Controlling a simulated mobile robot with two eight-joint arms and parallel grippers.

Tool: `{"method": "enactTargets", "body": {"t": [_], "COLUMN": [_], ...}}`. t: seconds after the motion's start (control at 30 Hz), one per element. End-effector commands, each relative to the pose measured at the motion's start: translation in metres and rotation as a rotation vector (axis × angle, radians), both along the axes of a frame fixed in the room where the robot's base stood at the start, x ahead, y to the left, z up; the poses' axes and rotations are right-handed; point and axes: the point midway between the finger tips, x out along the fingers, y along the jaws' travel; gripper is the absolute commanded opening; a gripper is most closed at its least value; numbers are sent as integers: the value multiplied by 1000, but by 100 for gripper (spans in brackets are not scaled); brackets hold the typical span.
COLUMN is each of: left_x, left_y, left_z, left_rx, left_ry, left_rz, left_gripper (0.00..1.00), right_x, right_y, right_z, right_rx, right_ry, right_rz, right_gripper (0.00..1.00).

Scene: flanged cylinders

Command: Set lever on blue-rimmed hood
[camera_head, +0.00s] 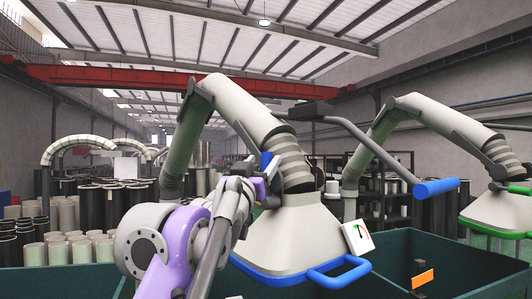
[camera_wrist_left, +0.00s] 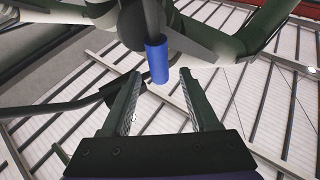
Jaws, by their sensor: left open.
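The blue-rimmed hood (camera_head: 290,235) hangs in the middle of the head view, a pale cone under a jointed duct arm. A lever's short blue grip (camera_head: 266,160) shows at the upper left of the hood, and in the left wrist view the blue grip (camera_wrist_left: 157,62) hangs from a dark rod. My left gripper (camera_wrist_left: 160,85) is open, with its two dark fingers either side of the line to the grip. The grip is near the fingertips; contact cannot be told. In the head view my left gripper (camera_head: 264,184) is partly hidden by its wrist. My right gripper is not in view.
A white dial gauge (camera_head: 358,237) sits at the hood's right side. A long dark bar with a blue handle (camera_head: 435,188) reaches right. A green-rimmed hood (camera_head: 500,212) hangs at the far right. Dark green bins (camera_head: 440,255) stand below; several cylinders (camera_head: 125,207) stand at left.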

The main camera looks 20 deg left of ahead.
Motion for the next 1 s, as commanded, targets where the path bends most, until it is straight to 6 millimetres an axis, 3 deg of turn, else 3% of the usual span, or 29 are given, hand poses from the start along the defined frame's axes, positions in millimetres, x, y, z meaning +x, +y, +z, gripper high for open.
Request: {"method": "enactTargets", "body": {"t": [0.23, 0.63, 0.93, 1.0], "left_x": [27, 33, 33, 33], "left_y": [-2, -2, -2, -2], "left_z": [14, 13, 13, 13], "left_rx": [0, 0, 0, 0], "left_ry": [-3, 0, 0, 0], "left_rz": [0, 0, 0, 0], "left_gripper": [61, 59, 5, 0], "right_x": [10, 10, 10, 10], "right_y": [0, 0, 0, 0], "right_z": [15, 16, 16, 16], "right_rx": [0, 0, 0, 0], "right_ry": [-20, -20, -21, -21], "right_rz": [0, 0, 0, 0], "right_gripper": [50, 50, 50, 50]}}
